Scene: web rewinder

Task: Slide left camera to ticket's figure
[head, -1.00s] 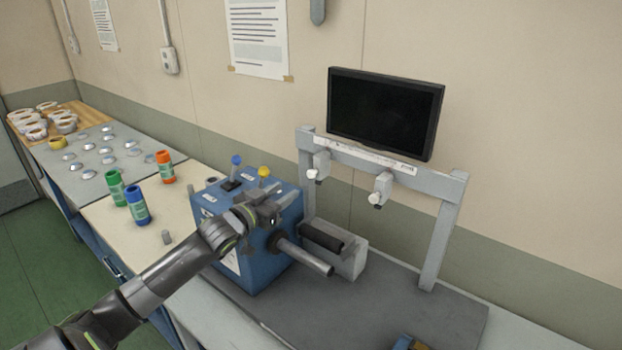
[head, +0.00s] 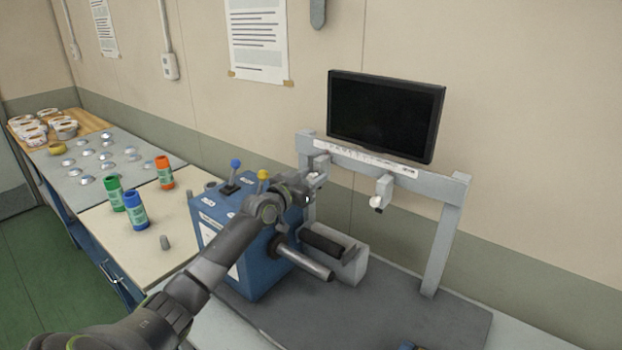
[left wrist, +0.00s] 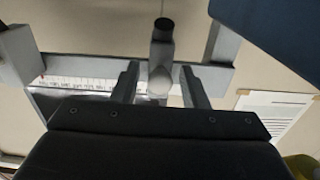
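The left camera (head: 321,163) is a small grey block on the grey gantry's crossbar (head: 345,157), partly hidden by my left gripper (head: 312,182) in the head view. In the left wrist view my left gripper (left wrist: 160,85) is open. Its two fingers stand either side of the left camera's round barrel (left wrist: 161,55), with a gap visible on both sides. A white scale strip (head: 375,159) with tiny marks runs along the crossbar; its figures are too small to read. The right camera (head: 383,192) hangs farther right on the bar. I cannot identify a ticket. My right gripper is not in view.
A black monitor (head: 385,115) is above the bar. A blue machine box (head: 245,240) with levers and a metal shaft (head: 305,262) stands below my left arm. Green, blue and orange bottles stand on the bench at left. The grey plate (head: 400,305) at front right is largely clear.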

